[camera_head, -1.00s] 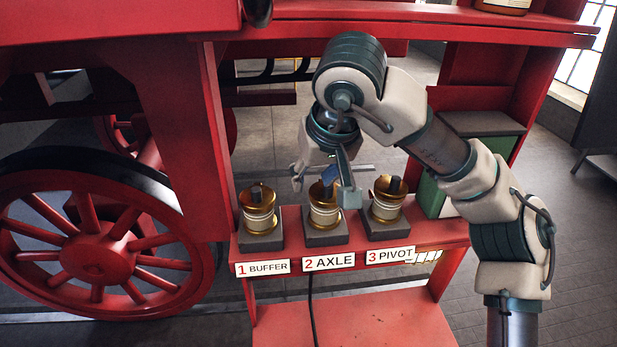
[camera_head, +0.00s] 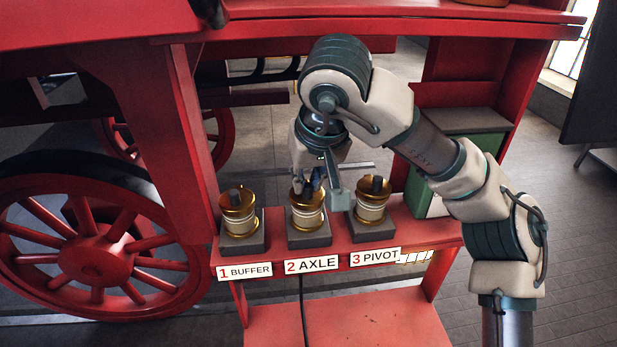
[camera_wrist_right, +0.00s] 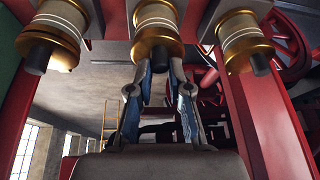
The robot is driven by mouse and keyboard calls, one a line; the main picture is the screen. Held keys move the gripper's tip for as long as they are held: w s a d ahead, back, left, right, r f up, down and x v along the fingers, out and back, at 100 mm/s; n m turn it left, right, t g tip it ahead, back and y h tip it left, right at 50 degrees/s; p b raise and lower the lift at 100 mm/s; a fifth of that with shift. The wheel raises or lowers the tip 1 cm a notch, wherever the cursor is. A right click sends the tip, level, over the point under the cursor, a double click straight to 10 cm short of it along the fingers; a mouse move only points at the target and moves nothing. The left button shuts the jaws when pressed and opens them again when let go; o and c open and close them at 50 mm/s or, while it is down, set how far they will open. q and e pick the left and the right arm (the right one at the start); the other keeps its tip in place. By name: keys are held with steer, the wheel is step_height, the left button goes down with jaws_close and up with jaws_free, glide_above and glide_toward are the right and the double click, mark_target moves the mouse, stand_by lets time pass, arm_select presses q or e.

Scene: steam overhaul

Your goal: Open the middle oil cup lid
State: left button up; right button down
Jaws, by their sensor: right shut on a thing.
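The middle oil cup (camera_head: 307,217) stands upright on a dark block behind the "2 AXLE" label (camera_head: 312,263). It is a pale cylinder with gold bands and a gold lid (camera_head: 306,199), which sits on the cup. My right gripper (camera_head: 308,184) is over this cup from above, its fingers shut on the lid's dark knob, which they mostly hide. In the right wrist view, which is upside down, the blue-padded fingers (camera_wrist_right: 160,72) close on the knob at the gold lid (camera_wrist_right: 158,46). My left gripper is not in view.
The buffer cup (camera_head: 239,212) stands to the left and the pivot cup (camera_head: 372,200) close to the right, both with dark-knobbed gold lids. A red post (camera_head: 172,130) and a spoked wheel (camera_head: 95,250) are at left. A green box (camera_head: 480,150) stands behind my right arm.

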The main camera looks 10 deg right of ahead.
steer(key=shift+f, duration=0.2)
stand_by(0.7)
steer(key=c, duration=1.2)
jaws_free()
steer(key=shift+o, duration=0.5)
steer(key=shift+w, duration=0.15)
steer(key=a+v, duration=0.1)
steer(key=v, duration=1)
steer(key=shift+d+r, duration=0.4)
steer(key=shift+d, duration=0.05)
